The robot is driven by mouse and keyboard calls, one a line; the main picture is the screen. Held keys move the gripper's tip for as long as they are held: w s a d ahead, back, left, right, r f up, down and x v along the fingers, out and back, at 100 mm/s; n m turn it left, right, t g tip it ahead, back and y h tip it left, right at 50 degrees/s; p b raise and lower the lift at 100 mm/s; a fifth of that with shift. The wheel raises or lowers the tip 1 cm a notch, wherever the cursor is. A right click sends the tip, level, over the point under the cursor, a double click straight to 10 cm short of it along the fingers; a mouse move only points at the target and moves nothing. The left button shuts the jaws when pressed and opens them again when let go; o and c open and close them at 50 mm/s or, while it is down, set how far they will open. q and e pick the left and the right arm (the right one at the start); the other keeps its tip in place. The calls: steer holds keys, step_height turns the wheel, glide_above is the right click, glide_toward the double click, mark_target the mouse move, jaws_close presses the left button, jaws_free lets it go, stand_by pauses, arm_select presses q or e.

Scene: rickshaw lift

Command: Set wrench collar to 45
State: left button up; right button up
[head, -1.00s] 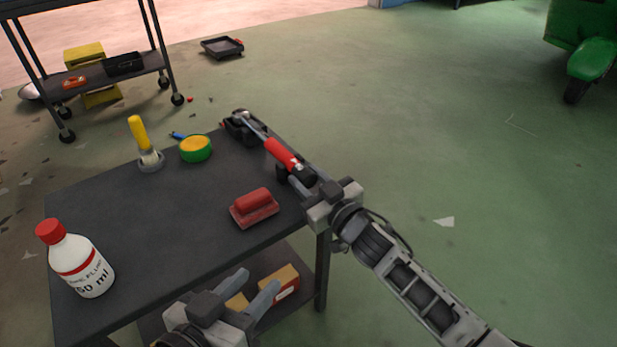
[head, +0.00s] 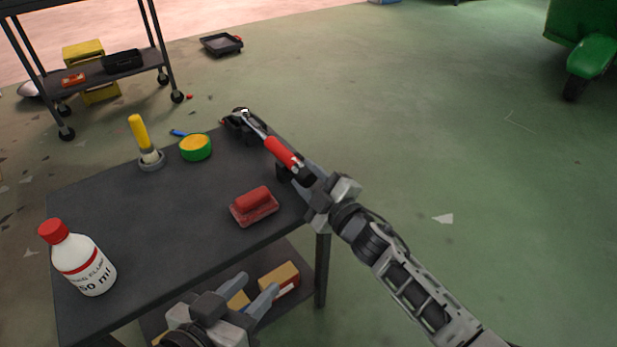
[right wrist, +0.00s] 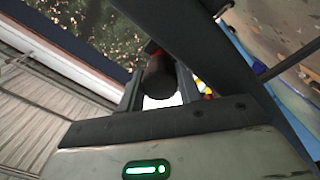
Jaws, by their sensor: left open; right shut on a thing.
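The torque wrench (head: 283,152) has a silver head, a red sleeve and a black end. Its head lies at a dark holder (head: 240,125) on the table's far right corner. My right gripper (head: 298,178) is shut on the wrench's black end, the collar end. In the right wrist view the black round end (right wrist: 159,78) sits between the fingers. The scale marks are too small to read. My left gripper (head: 252,287) is open and empty, low in front of the table's near edge.
The dark table (head: 150,230) holds a red block-like tool (head: 254,206), a green-yellow tape roll (head: 196,148), a yellow-handled brush (head: 140,135) and a white bottle (head: 82,262). Boxes (head: 280,282) lie on the lower shelf.

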arm_select(q)
steer(key=shift+r, duration=0.1)
arm_select(e)
steer(key=shift+n, duration=0.4)
steer(key=o, duration=1)
arm_select(q)
steer(key=shift+s, duration=0.1)
arm_select(e)
steer(key=shift+s, duration=0.1)
